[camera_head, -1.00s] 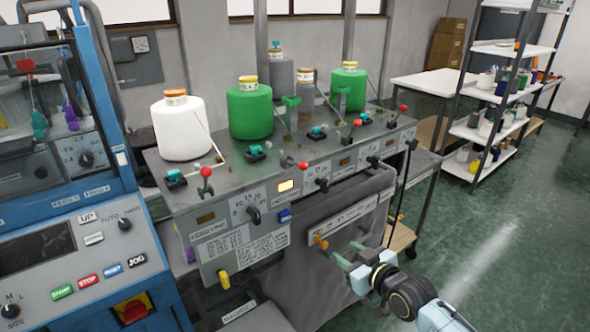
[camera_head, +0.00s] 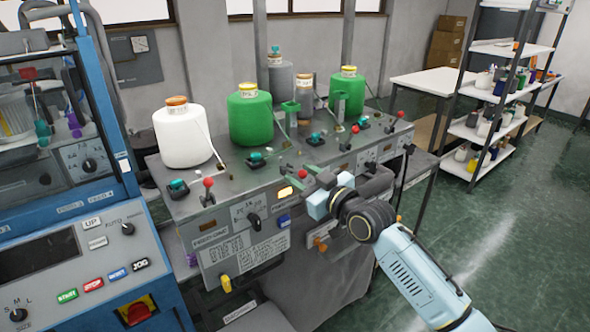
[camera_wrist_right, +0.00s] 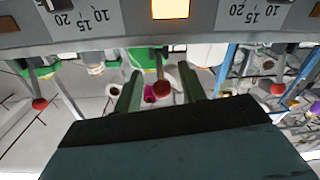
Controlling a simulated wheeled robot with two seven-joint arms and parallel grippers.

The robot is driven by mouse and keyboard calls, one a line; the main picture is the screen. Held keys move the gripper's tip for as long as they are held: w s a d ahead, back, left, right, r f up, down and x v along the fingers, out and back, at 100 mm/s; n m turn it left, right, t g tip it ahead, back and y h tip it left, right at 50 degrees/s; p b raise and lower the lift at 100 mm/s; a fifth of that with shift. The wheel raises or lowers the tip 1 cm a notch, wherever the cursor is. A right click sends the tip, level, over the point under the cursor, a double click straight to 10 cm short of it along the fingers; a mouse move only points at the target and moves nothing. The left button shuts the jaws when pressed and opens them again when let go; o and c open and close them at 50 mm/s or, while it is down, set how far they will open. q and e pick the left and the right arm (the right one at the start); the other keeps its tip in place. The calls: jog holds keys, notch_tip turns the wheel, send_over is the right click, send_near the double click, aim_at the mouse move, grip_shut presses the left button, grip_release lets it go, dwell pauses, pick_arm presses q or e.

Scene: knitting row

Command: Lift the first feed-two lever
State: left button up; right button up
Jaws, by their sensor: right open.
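My right gripper (camera_head: 308,178) is at the top front edge of the grey feed unit, beside the lit orange display. Its green fingers are open. In the right wrist view, a red-knobbed lever (camera_wrist_right: 161,88) shows between the spread fingers (camera_wrist_right: 162,80), with space visible on both sides; contact cannot be told. In the head view that lever is mostly hidden by the gripper. Other red-knobbed levers stand at the left (camera_head: 208,184) and further right (camera_head: 355,130) along the unit. The labels are too small to tell which lever is the first feed-two one. My left gripper is out of view.
A white yarn cone (camera_head: 182,135) and green cones (camera_head: 250,117) stand on the unit behind the levers. Teal-topped parts (camera_head: 256,157) sit beside them. A blue control machine (camera_head: 75,245) stands at the left. Shelves (camera_head: 490,128) and open floor are at the right.

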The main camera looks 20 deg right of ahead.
aim_at(295, 171)
jog(key=shift+x, duration=1.5)
grip_shut()
